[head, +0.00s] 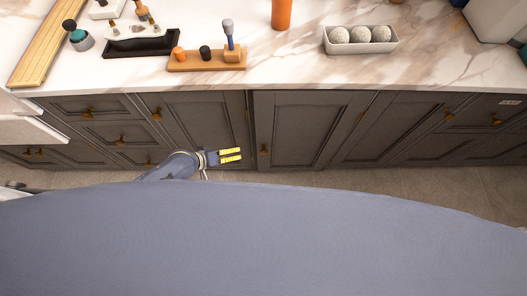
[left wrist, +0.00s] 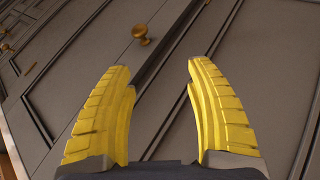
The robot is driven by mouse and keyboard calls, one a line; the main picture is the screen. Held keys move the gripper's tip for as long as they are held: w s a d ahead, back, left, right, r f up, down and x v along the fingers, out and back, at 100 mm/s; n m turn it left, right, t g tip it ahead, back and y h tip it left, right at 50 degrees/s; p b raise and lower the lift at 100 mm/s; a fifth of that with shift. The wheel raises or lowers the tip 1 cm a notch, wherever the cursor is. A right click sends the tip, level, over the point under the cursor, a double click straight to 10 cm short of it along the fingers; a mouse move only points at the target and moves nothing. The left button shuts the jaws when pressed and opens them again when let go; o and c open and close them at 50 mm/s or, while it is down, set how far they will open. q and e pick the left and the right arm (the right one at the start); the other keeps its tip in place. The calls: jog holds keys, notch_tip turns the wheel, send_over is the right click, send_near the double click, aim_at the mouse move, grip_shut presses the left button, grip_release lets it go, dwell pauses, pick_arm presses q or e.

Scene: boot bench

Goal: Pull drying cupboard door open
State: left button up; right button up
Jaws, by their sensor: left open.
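A grey panelled cupboard door (head: 312,125) stands shut in the middle of the counter front in the head view. A brass knob (head: 263,150) sits at its lower left edge. My left gripper (head: 241,154) has yellow fingers, spread apart and empty, just left of that knob. In the left wrist view, a brass knob (left wrist: 140,32) shows beyond the open fingers (left wrist: 158,76), left of the middle, with nothing between the fingers. I cannot tell for sure which door is the drying cupboard's. My right gripper is not in view.
Another grey door (head: 200,120) and drawers (head: 110,131) lie left. The marble counter (head: 290,72) above holds a wooden stand (head: 205,65), an orange cylinder (head: 281,14) and a white tray (head: 361,48) with grey balls. Tiled floor (head: 430,180) in front looks clear.

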aim_at(261, 152)
pick_arm(q)
jog(key=w+d+f, duration=0.2)
jog(key=d+f, duration=0.1)
jog(key=d, duration=0.1)
jog(key=w+d+f+n, duration=0.1)
jog(key=w+d+f, duration=0.1)
jog(key=d+f, duration=0.1)
jog(key=w+d+f+n, duration=0.1)
jog(key=w+d+f, duration=0.1)
jog(key=d, duration=0.4)
jog(key=shift+w+f+h, duration=0.25)
jog(key=shift+f+h, duration=0.15)
jog(key=shift+f, duration=0.45)
jog(key=shift+d, duration=0.1)
grip_shut()
